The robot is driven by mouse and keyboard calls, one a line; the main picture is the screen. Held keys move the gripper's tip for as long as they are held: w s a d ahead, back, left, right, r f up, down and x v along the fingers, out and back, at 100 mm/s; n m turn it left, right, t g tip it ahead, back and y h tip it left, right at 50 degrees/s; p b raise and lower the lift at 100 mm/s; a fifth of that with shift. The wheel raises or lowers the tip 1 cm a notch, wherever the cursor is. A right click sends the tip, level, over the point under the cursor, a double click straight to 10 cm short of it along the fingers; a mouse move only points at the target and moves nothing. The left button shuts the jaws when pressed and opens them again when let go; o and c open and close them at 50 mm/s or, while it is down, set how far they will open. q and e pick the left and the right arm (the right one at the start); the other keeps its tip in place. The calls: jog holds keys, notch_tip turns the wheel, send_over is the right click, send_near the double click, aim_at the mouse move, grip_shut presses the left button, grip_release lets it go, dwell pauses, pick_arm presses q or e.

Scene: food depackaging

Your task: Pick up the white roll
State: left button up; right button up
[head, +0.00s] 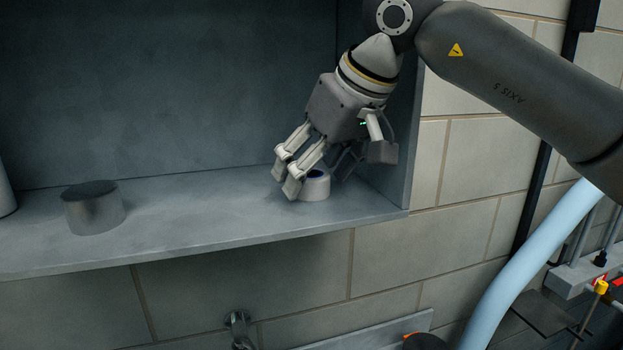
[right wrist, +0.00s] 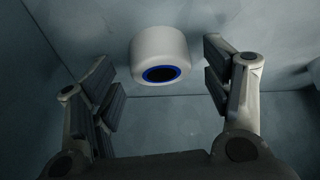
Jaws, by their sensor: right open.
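The white roll (head: 316,186) stands on the grey shelf (head: 220,218) near its right end. It has a blue ring around its dark core. My right gripper (head: 288,178) is open and reaches down to the roll from above, its fingers partly covering the roll in the head view. In the right wrist view the roll (right wrist: 160,56) lies between the two spread fingers (right wrist: 165,85), a little beyond them, with a gap on each side. My left gripper is in neither view.
A dark grey cylinder (head: 93,207) stands on the shelf at the left. A pale object (head: 5,190) is cut off at the left edge. The shelf's right side wall (head: 400,130) is close to my right gripper. The middle of the shelf is clear.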

jog(key=shift+s+r, duration=0.1)
jog(key=shift+c, duration=1.9)
jog(key=c, duration=0.6)
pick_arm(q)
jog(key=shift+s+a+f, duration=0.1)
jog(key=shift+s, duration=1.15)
pick_arm(e)
jog(key=shift+o, duration=0.2)
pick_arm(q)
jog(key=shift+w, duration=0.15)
pick_arm(e)
jog(key=shift+r, duration=0.1)
